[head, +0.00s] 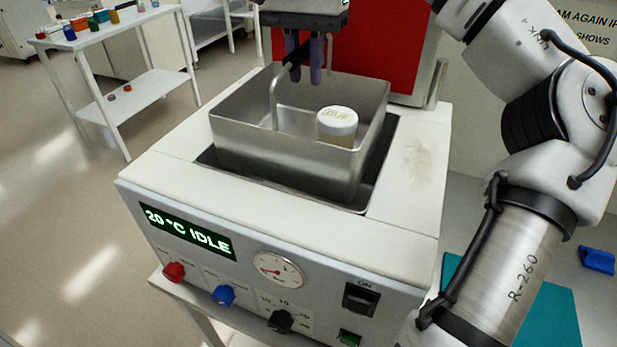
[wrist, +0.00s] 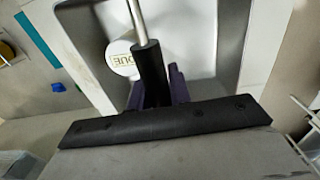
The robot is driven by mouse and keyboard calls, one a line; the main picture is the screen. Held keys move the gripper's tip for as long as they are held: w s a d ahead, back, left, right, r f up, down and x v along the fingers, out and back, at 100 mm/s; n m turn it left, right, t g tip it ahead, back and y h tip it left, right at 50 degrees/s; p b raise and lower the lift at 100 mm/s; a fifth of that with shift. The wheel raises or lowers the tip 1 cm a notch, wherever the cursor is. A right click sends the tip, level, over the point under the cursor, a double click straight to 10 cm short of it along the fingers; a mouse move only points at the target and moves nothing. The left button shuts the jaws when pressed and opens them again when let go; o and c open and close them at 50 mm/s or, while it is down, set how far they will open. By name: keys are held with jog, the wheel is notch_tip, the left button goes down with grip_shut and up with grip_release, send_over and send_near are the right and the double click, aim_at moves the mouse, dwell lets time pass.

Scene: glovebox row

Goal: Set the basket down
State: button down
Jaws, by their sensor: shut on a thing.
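A square metal basket (head: 285,155) sits in or just over the dark opening in the top of a white bath unit (head: 300,235); I cannot tell whether it touches the bottom. A jar with a white lid (head: 337,125) stands inside the basket, and it also shows in the wrist view (wrist: 122,57). A bent metal handle (head: 275,98) rises from the basket. My gripper (head: 306,70), with purple fingers, is shut on this handle above the basket. In the wrist view the handle rod (wrist: 138,20) runs up from between the fingers.
The unit's front has a display reading 20 °C IDLE (head: 188,232), a gauge (head: 278,270), knobs and a switch. A red panel (head: 380,50) stands behind the basket. A white cart (head: 125,95) with small bottles stands at the left, with open floor around it.

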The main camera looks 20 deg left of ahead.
notch_tip(320, 180, down, 18)
jog(key=shift+r+p, duration=0.2)
jog(key=shift+p, duration=0.15)
jog(key=shift+f, duration=0.15)
jog(key=c, duration=1.3)
grip_release()
notch_tip(320, 180, up, 12)
jog(key=shift+a+r+b, duration=0.15)
jog(key=shift+r+b, duration=0.05)
jog(key=shift+b, duration=0.35)
